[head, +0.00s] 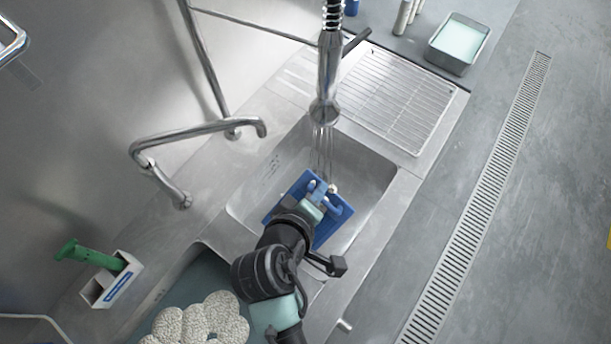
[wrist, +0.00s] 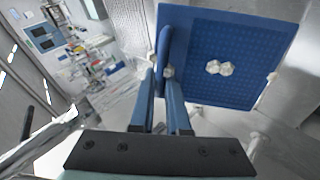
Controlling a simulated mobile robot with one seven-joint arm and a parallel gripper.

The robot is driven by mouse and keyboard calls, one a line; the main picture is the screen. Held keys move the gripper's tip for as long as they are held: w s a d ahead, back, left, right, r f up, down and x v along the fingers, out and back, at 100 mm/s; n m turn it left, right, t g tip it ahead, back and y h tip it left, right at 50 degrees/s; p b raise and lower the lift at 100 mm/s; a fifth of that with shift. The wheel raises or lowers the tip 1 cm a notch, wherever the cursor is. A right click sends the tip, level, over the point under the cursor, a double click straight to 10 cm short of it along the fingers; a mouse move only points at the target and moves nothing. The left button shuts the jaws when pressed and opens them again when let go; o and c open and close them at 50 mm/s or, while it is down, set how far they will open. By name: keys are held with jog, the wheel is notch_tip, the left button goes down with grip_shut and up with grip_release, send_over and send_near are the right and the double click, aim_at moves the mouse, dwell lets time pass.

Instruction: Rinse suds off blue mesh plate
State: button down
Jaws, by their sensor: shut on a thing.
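The blue mesh plate (head: 336,226) is in the right-hand sink basin (head: 372,178), held tilted in my gripper (head: 318,192). In the wrist view, the plate (wrist: 238,38) shows a fine grid face with a white suds clump (wrist: 219,68) near its middle. Smaller white bits sit at its lower left and right edge. My gripper (wrist: 161,88) has its blue fingers shut on the plate's raised grip (wrist: 164,48). The metal spray head (head: 325,105) hangs above, and thin water streams (head: 322,150) fall toward the plate. Its far side is hidden.
A second basin at the lower left holds water and a heap of white suds (head: 200,322). A ribbed drainboard (head: 395,95) lies beyond the rinsing basin. A bent faucet (head: 190,135) stands left. A white caddy with a green-handled tool (head: 92,256) sits on the left ledge.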

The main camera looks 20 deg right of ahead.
aim_at(316, 179)
notch_tip(316, 179, up, 5)
jog(key=s+a+n+t+p, duration=0.1)
jog(key=a+t, duration=0.1)
jog(key=t, duration=0.1)
jog(key=w+d+f+b, duration=0.1)
jog(key=w+d, duration=0.1)
jog(key=w, duration=0.4)
jog(key=w+d+f+b, duration=0.1)
jog(key=w+d+b, duration=0.1)
jog(key=w, duration=0.4)
jog(key=shift+w+d+f+n, duration=0.3)
jog(key=shift+d+f, duration=0.05)
jog(key=shift+d, duration=0.4)
jog(key=shift+s+d+p, duration=0.25)
jog(key=shift+d+p, duration=0.05)
jog(key=shift+d, duration=0.25)
jog(key=shift+s+a+p, duration=0.3)
jog(key=shift+s+a, duration=0.3)
jog(key=shift+s, duration=0.6)
jog(key=shift+s+a+p, duration=0.25)
jog(key=shift+s+a, duration=0.3)
jog(key=shift+s, duration=0.7)
jog(key=shift+s+a+p, duration=0.3)
jog(key=shift+s+a, duration=0.3)
jog(key=shift+s, duration=0.6)
